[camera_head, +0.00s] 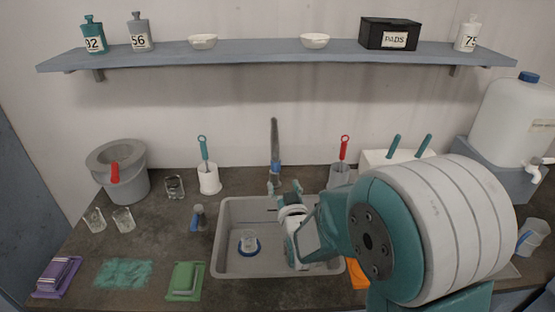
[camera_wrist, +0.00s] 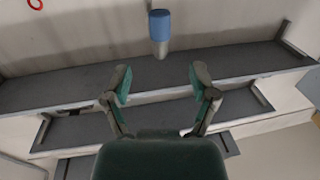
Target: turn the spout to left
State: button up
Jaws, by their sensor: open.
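The spout (camera_head: 275,140) is a tall grey pipe with a blue collar at the back edge of the grey sink (camera_head: 219,240), near the middle of its width. My gripper (camera_head: 287,198) reaches over the back right part of the sink, just in front of and below the spout. In the wrist view my gripper (camera_wrist: 161,82) is open, with nothing between its fingers. A blue and grey cylinder (camera_wrist: 160,28) lies beyond the fingertips, centred between them. It looks like part of the tap, but I cannot tell for sure. My arm hides the right part of the sink.
A blue-and-grey fitting (camera_head: 197,218) stands left of the sink. Brush holders (camera_head: 209,180) flank the spout at the back. A wall shelf (camera_head: 260,57) runs above. The counter just left of the spout's base is clear.

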aim_at(277, 167)
jog(key=w, duration=0.3)
jog(key=w+a, duration=0.1)
jog(key=w, duration=0.6)
jog(key=shift+a, duration=0.35)
